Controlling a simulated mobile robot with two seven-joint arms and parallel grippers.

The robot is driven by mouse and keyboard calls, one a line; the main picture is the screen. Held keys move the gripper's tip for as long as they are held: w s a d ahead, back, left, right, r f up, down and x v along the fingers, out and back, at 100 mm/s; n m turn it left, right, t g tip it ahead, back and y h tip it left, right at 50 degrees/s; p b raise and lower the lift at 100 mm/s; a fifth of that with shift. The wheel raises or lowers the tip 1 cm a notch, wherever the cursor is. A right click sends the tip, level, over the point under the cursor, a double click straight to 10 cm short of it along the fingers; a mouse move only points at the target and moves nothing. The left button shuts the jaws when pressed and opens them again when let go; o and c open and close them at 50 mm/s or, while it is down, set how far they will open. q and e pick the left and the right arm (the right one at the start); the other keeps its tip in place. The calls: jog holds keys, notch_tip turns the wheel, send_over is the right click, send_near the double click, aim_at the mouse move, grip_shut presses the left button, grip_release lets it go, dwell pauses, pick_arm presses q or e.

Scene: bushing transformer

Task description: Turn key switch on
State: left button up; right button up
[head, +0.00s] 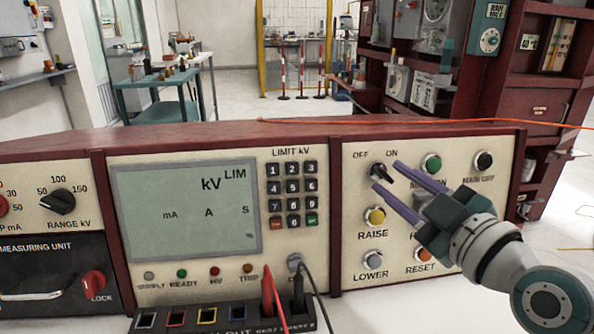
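The key switch (379,171) is a small black knob on the cream control panel (345,240), just below the OFF and ON labels. Its handle looks slanted, with its upper left end toward OFF. My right gripper (386,176) comes in from the lower right with two purple fingers spread apart. The fingertips are at the switch, one on its upper right side and one on its lower left side. I cannot tell whether they touch it. My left gripper is not in view.
Close to my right gripper are the yellow RAISE button (375,216), the green button (432,163), the black MAIN OFF button (483,161) and the LOWER button (375,261). A keypad (293,193) and display (187,210) are left. Cable plugs (268,290) stand at the front.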

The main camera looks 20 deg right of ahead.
jog(key=shift+w, duration=1.05)
grip_shut()
